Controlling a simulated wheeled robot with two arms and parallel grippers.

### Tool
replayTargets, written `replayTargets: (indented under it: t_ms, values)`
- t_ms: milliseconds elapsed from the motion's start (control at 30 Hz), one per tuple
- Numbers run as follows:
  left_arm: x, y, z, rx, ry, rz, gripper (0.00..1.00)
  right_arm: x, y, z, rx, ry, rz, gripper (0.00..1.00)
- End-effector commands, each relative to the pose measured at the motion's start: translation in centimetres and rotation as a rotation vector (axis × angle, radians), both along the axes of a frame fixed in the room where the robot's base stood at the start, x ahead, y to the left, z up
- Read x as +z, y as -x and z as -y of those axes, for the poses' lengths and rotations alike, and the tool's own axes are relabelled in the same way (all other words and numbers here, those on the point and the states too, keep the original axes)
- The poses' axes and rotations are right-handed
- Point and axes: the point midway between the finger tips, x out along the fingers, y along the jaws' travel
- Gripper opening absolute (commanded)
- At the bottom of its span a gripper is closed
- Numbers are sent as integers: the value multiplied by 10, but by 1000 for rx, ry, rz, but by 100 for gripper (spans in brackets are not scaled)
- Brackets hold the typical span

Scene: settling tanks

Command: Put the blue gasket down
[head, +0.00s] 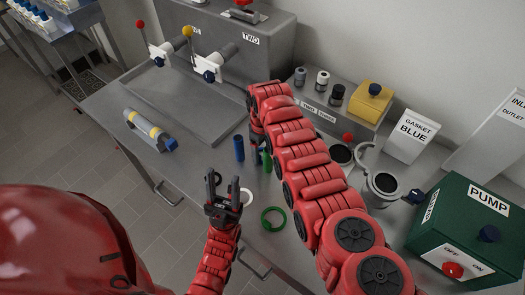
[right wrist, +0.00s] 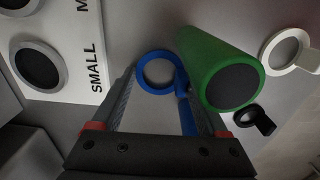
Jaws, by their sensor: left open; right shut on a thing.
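The blue gasket (right wrist: 143,82) is a flat ring with a blue piece beside it, seen between the fingertips of my right gripper (right wrist: 157,88) in the right wrist view. The gripper is shut on it. My left gripper (head: 227,190) is open and empty above the front edge of the grey bench (head: 200,150).
A green cylinder (right wrist: 225,75) stands close to the right gripper, with white (right wrist: 282,52) and black (right wrist: 250,122) tabbed rings beyond. A green pump box (head: 470,225) stands right.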

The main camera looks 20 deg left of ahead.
Motion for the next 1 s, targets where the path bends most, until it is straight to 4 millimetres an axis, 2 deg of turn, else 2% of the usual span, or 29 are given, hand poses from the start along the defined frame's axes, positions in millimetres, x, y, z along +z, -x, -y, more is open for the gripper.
replayTargets:
  t_ms: [100, 133, 267, 533, 667, 867, 1000]
  values:
    - [-5, 0, 0, 0, 0, 0, 50, -5, 0, 0, -1, 0, 0, 24]
    - [-5, 0, 0, 0, 0, 0, 50, -5, 0, 0, -1, 0, 0, 78]
    - [-3, 0, 0, 0, 0, 0, 50, -3, 0, 0, -1, 0, 0, 100]
    - [-2, 0, 0, 0, 0, 0, 50, -2, 0, 0, -1, 0, 0, 100]
    - [6, 0, 0, 0, 0, 0, 50, 6, 0, 0, -1, 0, 0, 100]
    - [33, 0, 0, 0, 0, 0, 50, 37, 0, 1, -2, 0, 0, 100]
    - [60, 0, 0, 0, 0, 0, 50, 71, 0, 0, -1, -1, 2, 100]
